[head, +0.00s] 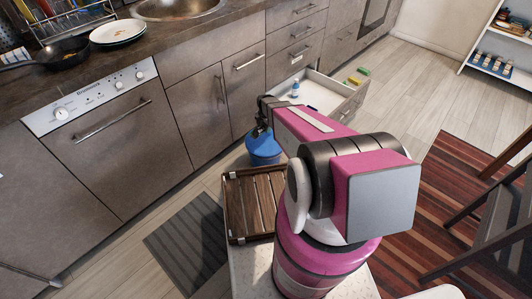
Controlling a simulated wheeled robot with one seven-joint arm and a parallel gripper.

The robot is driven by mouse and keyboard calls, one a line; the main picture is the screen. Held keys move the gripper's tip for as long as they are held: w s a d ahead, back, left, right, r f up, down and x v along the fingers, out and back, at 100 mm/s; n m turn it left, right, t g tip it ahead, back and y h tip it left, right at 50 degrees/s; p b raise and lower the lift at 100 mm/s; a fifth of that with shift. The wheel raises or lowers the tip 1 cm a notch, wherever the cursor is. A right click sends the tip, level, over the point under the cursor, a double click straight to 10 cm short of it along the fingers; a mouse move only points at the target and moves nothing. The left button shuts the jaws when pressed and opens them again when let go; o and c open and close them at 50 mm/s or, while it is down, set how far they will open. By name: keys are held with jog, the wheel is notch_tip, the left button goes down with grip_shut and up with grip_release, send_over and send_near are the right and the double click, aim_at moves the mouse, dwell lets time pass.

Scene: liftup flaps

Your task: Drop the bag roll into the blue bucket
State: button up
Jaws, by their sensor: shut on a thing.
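The blue bucket (263,152) stands on the floor in front of the cabinets, just beyond the slatted wooden rack on my body. My gripper (261,131) is at the end of my outstretched arm and appears just above the bucket in the picture. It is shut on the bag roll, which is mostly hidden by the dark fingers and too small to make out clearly. The height of the gripper over the bucket is hard to tell. The bucket's right side and much of its opening are hidden by my arm and gripper.
An open drawer (345,104) with a small bottle (295,88) inside juts out beyond my arm. Green and yellow items (358,76) lie near it. A dishwasher (100,125) and cabinets line the left. A grey mat (187,245) and striped rug (450,190) cover the floor.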

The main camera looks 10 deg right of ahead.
notch_tip(320, 180, down, 2)
jog(key=shift+s+f+n, duration=0.1)
jog(key=shift+n, duration=0.2)
notch_tip(320, 180, down, 5)
jog(key=shift+f, duration=0.2)
jog(key=o, duration=1.1)
jog(key=shift+o, duration=0.2)
jog(key=shift+r, duration=0.1)
notch_tip(320, 180, up, 11)
jog(key=shift+s+d+f, duration=0.15)
